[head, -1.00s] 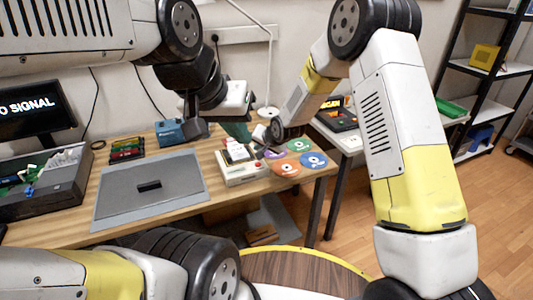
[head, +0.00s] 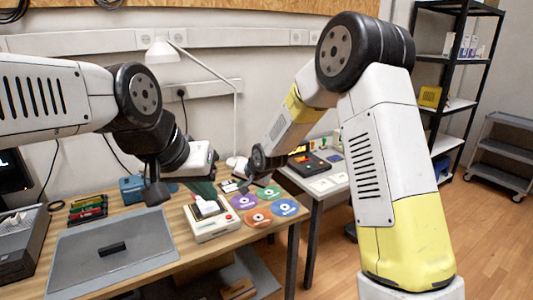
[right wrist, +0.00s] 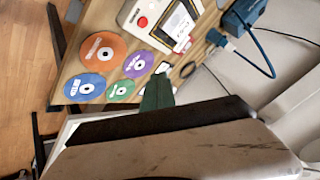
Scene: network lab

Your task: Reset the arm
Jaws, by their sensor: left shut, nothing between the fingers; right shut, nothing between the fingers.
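In the right wrist view my right gripper (right wrist: 157,92) shows green fingers, shut and empty, near the discs. No contact with any object can be made out.
The wooden table holds a beige console (head: 213,220), several coloured discs (head: 257,217), a grey mat (head: 75,255) with a black block (head: 112,249), and a blue box (head: 131,189). A white lamp (head: 162,52) stands behind. Open floor (head: 490,235) lies at the right.

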